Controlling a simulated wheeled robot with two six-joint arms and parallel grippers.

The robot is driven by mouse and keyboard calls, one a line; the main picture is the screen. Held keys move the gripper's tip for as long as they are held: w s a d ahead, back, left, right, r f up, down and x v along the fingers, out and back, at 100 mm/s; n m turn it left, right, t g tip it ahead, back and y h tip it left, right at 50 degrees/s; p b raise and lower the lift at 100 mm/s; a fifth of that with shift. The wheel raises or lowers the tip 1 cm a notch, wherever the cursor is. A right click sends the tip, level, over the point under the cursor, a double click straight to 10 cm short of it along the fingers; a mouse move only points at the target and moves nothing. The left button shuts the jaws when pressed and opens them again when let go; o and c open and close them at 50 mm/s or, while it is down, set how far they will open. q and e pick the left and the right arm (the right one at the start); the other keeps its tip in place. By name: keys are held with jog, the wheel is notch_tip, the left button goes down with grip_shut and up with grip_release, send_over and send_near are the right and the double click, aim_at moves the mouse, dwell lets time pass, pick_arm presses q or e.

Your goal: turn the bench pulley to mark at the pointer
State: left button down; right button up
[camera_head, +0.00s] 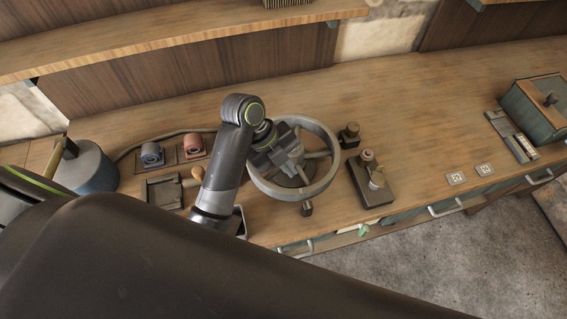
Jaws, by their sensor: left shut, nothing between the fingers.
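The bench pulley (334,172) is a large grey wheel with a raised rim and spokes, lying flat near the middle of the workbench. My left gripper (291,158) is inside the rim, over the hub and spokes. It is shut and holds nothing; I cannot tell whether it touches a spoke. It hides part of the hub and the wheel's left side. A small dark block (307,209) sits at the front of the rim; I cannot tell whether it is the pointer. I cannot make out a mark on the wheel. My right gripper is not in view.
A dark block with a knob (349,136) stands close to the rim's right. A green box (540,105) stands far right. The back-right bench is clear.

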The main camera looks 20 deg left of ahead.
pick_arm(q)
jog(key=shift+b+x, duration=0.6)
jog(key=shift+x, duration=1.9)
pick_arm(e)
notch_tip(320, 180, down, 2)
